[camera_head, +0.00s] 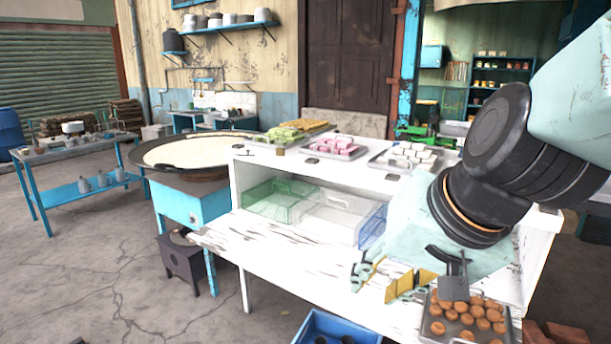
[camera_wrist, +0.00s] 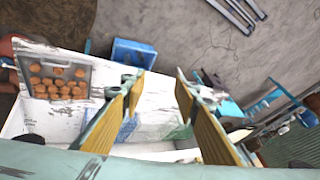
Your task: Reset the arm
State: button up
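My gripper (camera_head: 398,283) is at the right of the head view, above the front part of the white counter (camera_head: 270,252). Its yellow-padded fingers stand apart with nothing between them; they also show in the wrist view (camera_wrist: 160,98). My arm reaches in from the upper right and hides part of the counter. A tray of round brown sweets (camera_head: 466,318) lies near the gripper, at the lower right. The same tray shows at the left of the wrist view (camera_wrist: 60,77), apart from the fingers.
Clear, green and blue bins (camera_head: 325,217) sit in the counter's shelf. Trays of pink sweets (camera_head: 337,147) and white sweets (camera_head: 404,157) lie on top. A wide pan of milk (camera_head: 190,152) stands left. A blue crate (camera_head: 340,328) is below the front edge.

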jog(key=s+d+r+n+g+h, duration=0.1)
jog(key=s+d, duration=0.3)
jog(key=s, duration=0.5)
jog(key=s+d+r+n+h, duration=0.1)
jog(key=s+d+r, duration=0.2)
jog(key=s, duration=0.6)
jog(key=shift+s+d+n+g+h, duration=0.2)
jog(key=shift+d+n+g+h, duration=0.15)
jog(key=shift+d, duration=0.6)
